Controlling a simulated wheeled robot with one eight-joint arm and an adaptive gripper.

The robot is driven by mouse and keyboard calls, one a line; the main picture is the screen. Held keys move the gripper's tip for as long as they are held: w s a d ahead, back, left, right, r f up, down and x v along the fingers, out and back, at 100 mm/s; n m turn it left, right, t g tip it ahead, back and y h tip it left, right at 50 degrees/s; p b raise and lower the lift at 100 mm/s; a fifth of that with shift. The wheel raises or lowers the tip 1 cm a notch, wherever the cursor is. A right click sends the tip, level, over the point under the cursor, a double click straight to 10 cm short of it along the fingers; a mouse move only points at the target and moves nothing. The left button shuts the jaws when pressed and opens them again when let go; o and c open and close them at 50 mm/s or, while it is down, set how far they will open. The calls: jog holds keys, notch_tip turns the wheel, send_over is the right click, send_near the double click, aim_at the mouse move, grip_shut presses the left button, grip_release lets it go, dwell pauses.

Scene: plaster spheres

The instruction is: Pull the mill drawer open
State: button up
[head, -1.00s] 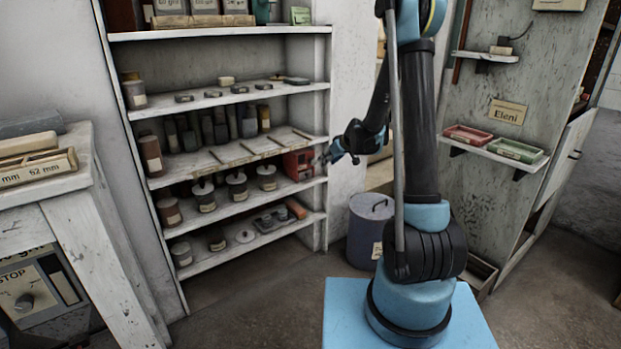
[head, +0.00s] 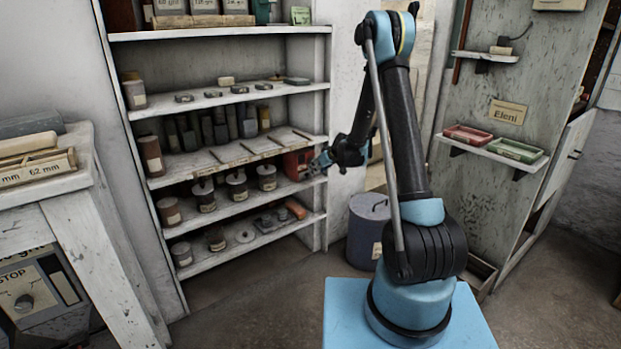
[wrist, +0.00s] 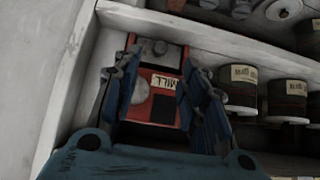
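The red mill (head: 292,163) stands at the right end of a shelf in the head view. The wrist view appears upside down. There the mill (wrist: 167,113) shows an inverted label, a pale round disc and a dark square. A grey part with a small dark knob (wrist: 159,47) at the picture's top, the mill's low end, looks like its drawer. My gripper (head: 318,165) is at the mill's front. In the wrist view my gripper (wrist: 158,70) is open, its fingers apart on either side of the mill front. Whether they touch it I cannot tell.
Labelled jars (wrist: 238,88) stand close beside the mill on the same shelf. The shelf unit's white side post (head: 319,215) is close on the mill's other side. A grey lidded bin (head: 368,232) stands on the floor below my arm.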

aim_at(309, 176)
jog(key=shift+x, duration=4.3)
grip_shut()
